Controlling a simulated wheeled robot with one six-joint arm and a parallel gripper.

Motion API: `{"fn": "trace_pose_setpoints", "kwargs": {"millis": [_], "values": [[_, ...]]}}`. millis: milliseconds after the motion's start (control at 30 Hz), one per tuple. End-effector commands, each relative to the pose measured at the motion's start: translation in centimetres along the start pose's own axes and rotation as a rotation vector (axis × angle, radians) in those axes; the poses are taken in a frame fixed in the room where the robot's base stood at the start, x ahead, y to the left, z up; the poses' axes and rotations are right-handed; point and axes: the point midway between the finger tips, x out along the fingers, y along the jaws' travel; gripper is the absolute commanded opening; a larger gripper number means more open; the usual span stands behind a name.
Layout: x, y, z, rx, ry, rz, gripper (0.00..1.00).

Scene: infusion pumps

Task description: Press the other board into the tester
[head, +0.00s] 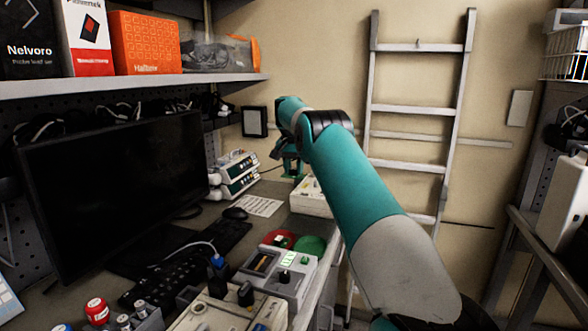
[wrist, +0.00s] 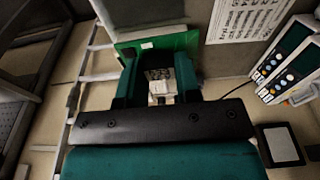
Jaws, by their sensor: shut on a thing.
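My gripper (wrist: 158,80) is shut on a green circuit board (wrist: 185,46) in the wrist view. The board spreads out past the teal fingers, with a white part and a dark patterned part showing between them. In the head view my gripper (head: 291,166) is at the far end of the bench, partly hidden by my arm. The grey box that looks like the tester (head: 278,276) stands at the near end of the bench, well away from my gripper. It has a lit green display and a dark slot area. Whether a board sits in it is unclear.
A red dish (head: 280,239) and a green dish (head: 312,246) are behind the tester. A cream box (head: 310,198) is near my gripper. Infusion pumps (head: 238,174) stand beside the monitor (head: 118,195). A shelf (head: 130,82) overhangs the bench. A ladder (head: 415,111) leans on the wall.

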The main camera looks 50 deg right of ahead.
Motion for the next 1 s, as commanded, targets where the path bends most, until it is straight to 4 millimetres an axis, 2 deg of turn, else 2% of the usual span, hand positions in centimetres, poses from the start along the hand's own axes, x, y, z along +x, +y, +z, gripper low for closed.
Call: {"fn": "trace_pose_setpoints", "kwargs": {"millis": [167,267,333,467,600,800,900,1000], "values": [[0.2,-0.3,0.6,-0.095,-0.003,-0.013,0.04],[1.0,-1.1,2.0,-0.26,-0.007,-0.038,0.04],[1.8,-1.7,3.7,-0.418,-0.009,-0.062,0.04],[3.4,-2.5,8.0,-0.729,-0.009,-0.111,0.04],[4.4,-2.7,13.9,-1.04,-0.009,-0.159,0.04],[4.5,-1.7,21.6,-1.362,-0.005,-0.208,0.04],[4.3,-1.2,24.1,-1.45,-0.003,-0.22,0.04],[4.3,-0.9,25.5,-1.499,0.0,-0.227,0.04]]}}
